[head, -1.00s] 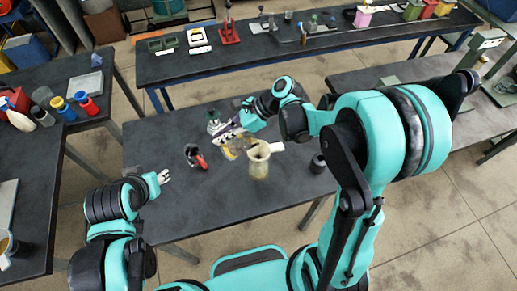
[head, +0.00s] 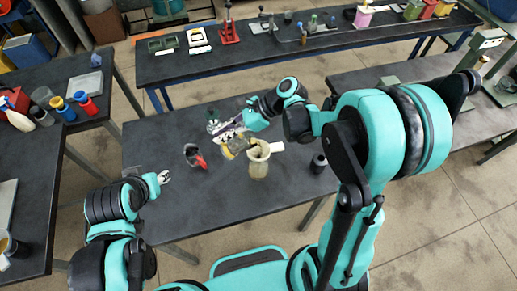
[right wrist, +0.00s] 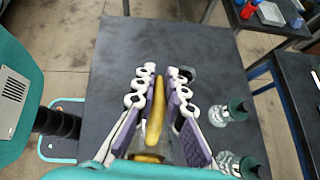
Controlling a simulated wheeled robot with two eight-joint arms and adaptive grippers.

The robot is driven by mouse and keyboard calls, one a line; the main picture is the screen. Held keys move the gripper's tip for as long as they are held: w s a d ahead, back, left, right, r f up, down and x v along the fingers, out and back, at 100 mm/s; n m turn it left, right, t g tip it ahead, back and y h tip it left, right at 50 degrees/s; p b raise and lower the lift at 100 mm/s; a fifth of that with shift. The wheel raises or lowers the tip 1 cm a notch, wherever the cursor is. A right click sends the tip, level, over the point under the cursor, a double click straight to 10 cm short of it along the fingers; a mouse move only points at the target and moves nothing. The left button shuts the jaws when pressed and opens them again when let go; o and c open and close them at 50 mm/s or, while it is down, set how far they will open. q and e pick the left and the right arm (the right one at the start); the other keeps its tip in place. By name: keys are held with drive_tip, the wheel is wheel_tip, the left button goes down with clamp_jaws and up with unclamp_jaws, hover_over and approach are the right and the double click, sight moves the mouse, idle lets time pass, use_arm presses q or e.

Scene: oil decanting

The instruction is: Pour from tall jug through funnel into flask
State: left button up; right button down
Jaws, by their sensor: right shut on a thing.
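My right gripper (head: 230,132) is shut on the tall jug (head: 236,147), a clear vessel with yellow liquid. The jug is tilted, its right end close to the top of a pale, cream-looking vessel (head: 258,169), seemingly the flask. A light funnel-like piece (head: 262,149) sits at its top; its outline is small and unclear. I cannot tell whether liquid is flowing. In the right wrist view the jug's yellow contents (right wrist: 155,108) show between the purple-padded fingers (right wrist: 160,100). My left gripper (head: 163,177) is away at the table's left edge; its opening is too small to judge.
A green-topped glass flask (head: 212,125) stands behind the jug; two such flasks show in the right wrist view (right wrist: 228,113). A dark cup with a red handle (head: 195,156) is left, a black cylinder (head: 318,163) right. The table's front (head: 210,215) is clear.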

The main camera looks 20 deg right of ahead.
idle(0.7)
drive_tip(key=shift+s+d+y+b, duration=0.1)
drive_tip(key=shift+d+y+b, duration=0.2)
drive_tip(key=shift+y+b, duration=0.4)
idle(0.9)
drive_tip(key=shift+a+r+p, duration=0.15)
drive_tip(key=shift+r+p, duration=0.05)
drive_tip(key=shift+p, duration=0.15)
drive_tip(key=shift+a+h+p, duration=0.65)
drive_tip(key=shift+h+p, duration=0.4)
drive_tip(key=shift+h, duration=0.05)
drive_tip(key=shift+a+f+h, duration=0.25)
drive_tip(key=shift+f+h, duration=0.35)
drive_tip(key=shift+f, duration=0.3)
drive_tip(key=shift+a, duration=0.15)
drive_tip(key=shift+f, duration=0.1)
drive_tip(key=shift+d, duration=0.2)
